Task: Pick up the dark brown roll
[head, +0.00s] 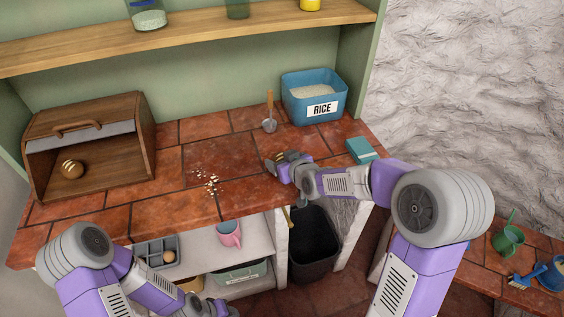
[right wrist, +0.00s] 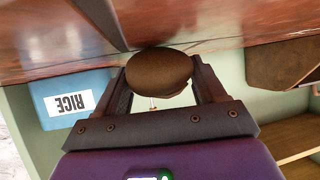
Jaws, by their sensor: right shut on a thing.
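My right gripper (head: 274,165) is over the tiled counter, right of some pale crumbs. In the right wrist view the gripper (right wrist: 163,92) is shut on a dark brown roll (right wrist: 158,68), with one finger on each side of it. In the head view the roll (head: 279,157) is mostly hidden by the gripper; only a bit with pale stripes shows. I cannot tell whether it touches the counter. A lighter brown striped roll (head: 72,169) sits in the open wooden bread box (head: 142,160). My left gripper (head: 212,308) is low at the bottom edge, partly cut off.
A blue rice bin (head: 343,90), a small trowel (head: 269,115) and a teal box (head: 361,150) stand at the back right. Crumbs (head: 212,184) lie mid-counter. Below are a pink mug (head: 229,234), a grey tray (head: 150,253) and a black bin (head: 314,245).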

